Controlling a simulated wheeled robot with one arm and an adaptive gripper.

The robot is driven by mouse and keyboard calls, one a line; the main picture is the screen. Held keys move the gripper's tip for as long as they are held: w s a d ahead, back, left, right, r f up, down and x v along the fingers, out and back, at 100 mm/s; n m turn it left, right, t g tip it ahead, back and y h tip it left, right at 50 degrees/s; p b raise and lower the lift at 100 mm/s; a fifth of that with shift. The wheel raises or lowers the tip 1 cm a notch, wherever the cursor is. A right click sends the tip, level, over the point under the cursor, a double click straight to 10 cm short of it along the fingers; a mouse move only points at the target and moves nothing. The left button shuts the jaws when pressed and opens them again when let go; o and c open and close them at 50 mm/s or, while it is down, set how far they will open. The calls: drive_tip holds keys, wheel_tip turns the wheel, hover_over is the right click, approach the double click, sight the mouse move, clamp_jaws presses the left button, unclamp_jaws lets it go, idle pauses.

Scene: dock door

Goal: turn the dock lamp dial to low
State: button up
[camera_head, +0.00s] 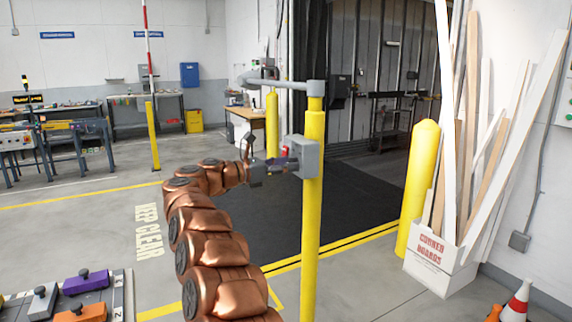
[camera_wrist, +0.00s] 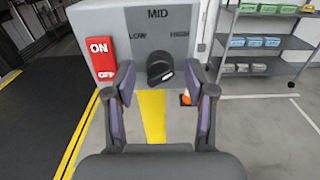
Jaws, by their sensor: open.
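The dock lamp dial (camera_wrist: 160,68) is a black knob on the front of a grey box (camera_wrist: 200,22). LOW is printed at its upper left, MID above and HIGH at its upper right. A pale mark shows on the knob's lower right; I cannot tell for certain which setting it points to. My gripper (camera_wrist: 163,74) is open, with its purple-padded fingers either side of the knob and visible gaps to it. In the head view the box (camera_head: 306,158) sits on a yellow post (camera_head: 313,220), with my gripper (camera_head: 276,164) close at its left.
A red ON/OFF switch (camera_wrist: 102,60) is on the same box, left of the dial, close to my left finger. A grey pipe arm (camera_head: 285,85) tops the post. A box of corner boards (camera_head: 440,268) and a second yellow post (camera_head: 417,190) stand at right.

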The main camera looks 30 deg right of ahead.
drive_tip(key=shift+c, duration=0.4)
clamp_jaws()
drive_tip(key=shift+n, duration=0.4)
drive_tip(key=shift+s+r+n+p, duration=0.1)
drive_tip(key=shift+n+p, duration=2.3)
drive_tip(key=shift+n, duration=2.85)
drive_tip(key=shift+r+n+p, duration=0.1)
drive_tip(key=shift+n+p, duration=2.3)
drive_tip(key=shift+n, duration=2.85)
drive_tip(key=shift+f, duration=0.1)
